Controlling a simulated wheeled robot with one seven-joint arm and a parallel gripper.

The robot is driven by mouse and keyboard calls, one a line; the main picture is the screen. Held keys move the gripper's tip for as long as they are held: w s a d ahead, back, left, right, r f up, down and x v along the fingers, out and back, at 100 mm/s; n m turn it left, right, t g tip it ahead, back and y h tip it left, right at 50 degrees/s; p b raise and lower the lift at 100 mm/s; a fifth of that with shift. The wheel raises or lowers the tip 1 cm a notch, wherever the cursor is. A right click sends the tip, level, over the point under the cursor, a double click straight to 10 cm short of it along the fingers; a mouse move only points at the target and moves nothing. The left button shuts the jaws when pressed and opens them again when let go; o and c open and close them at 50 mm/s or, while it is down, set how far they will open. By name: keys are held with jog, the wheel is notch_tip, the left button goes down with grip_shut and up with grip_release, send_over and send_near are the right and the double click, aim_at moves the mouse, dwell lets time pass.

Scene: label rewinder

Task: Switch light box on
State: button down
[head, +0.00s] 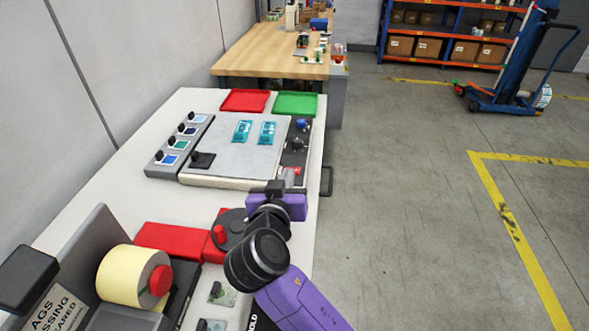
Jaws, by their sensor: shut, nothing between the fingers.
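The light box (218,160) is a flat, pale grey panel on the white bench, with two teal pieces lying on its top. A dark control strip (294,153) runs along its right side, with a blue knob (300,124) and a black knob (297,144). A small red part (296,170) shows at the near end of the strip; I cannot tell its exact shape. My gripper (289,179) is shut and empty at this near end, close to the red part. Whether it touches is hidden by the purple wrist.
Left of the box is a rack of black-handled pieces (180,145). Red (245,101) and green (296,104) trays lie behind. A yellow label roll (125,277) and a red block (172,240) stand in front.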

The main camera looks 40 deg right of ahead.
jog(key=p, duration=0.2)
send_over(296, 179)
jog(key=shift+w+a+f, duration=0.1)
jog(key=shift+a+f, duration=0.1)
jog(key=shift+f, duration=0.85)
notch_tip(296, 179, down, 2)
jog(key=shift+d+f+p, duration=0.15)
jog(key=shift+f+p, duration=0.1)
jog(key=shift+p, duration=0.1)
jog(key=shift+d+f, duration=0.1)
jog(key=shift+f, duration=0.8)
jog(key=shift+f, duration=0.1)
